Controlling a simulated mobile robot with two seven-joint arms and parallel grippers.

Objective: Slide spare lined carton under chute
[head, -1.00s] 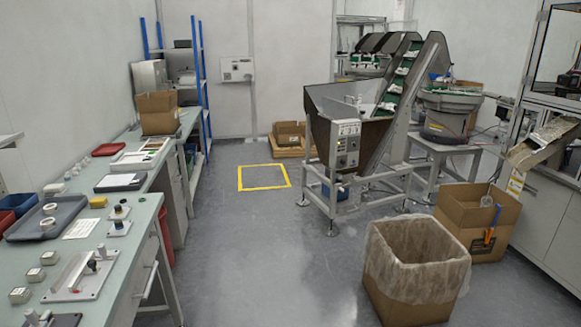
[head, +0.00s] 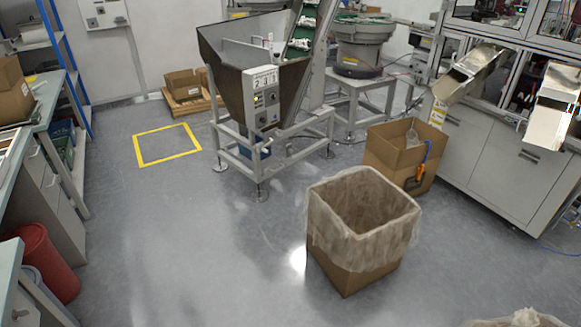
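A lined brown carton (head: 342,268) stands upright on the floor right of centre, with a clear plastic liner folded over its rim. It looks empty. The top of another liner-covered carton (head: 520,319) shows at the bottom right edge, mostly cut off. A metal chute (head: 472,70) slopes out of the machine at upper right. A second chute (head: 555,108) sticks out farther right. Neither of my grippers is in view.
A hopper machine (head: 260,90) on a legged frame stands behind the cartons. A yellow floor square (head: 168,158) is empty. A red bin (head: 45,262) stands by the bench at left. The floor between bench and lined carton is clear.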

